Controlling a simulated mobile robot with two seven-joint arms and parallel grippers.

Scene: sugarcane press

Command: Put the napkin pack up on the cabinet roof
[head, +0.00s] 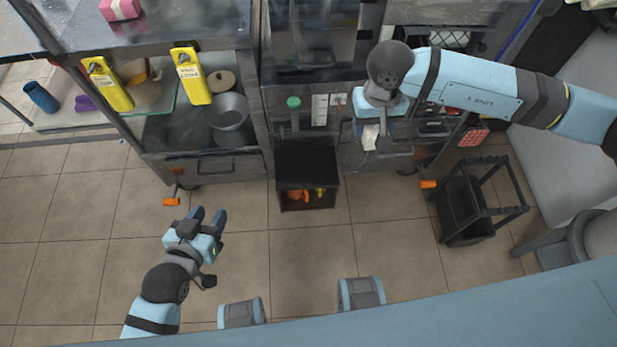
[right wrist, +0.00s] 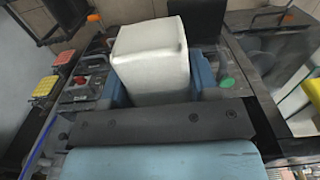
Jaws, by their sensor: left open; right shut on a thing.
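The napkin pack, a plain white block, (right wrist: 152,58) is held between the blue fingers of my right gripper in the right wrist view. In the head view only a small white part of the pack (head: 370,137) shows below my right gripper (head: 376,120), in front of the metal counter. My right gripper is shut on it. The cabinet's grey roof (head: 190,22) is at the upper left of the head view, left of the right gripper. My left gripper (head: 208,214) is open and empty over the tiled floor, in front of the cabinet.
A pink-and-white box (head: 121,9) lies on the cabinet roof. Yellow tags (head: 193,76) hang at the cabinet front, and a metal pot (head: 229,112) stands inside. A black open box (head: 306,178) and a black cart (head: 463,208) stand by the counter. The floor between is clear.

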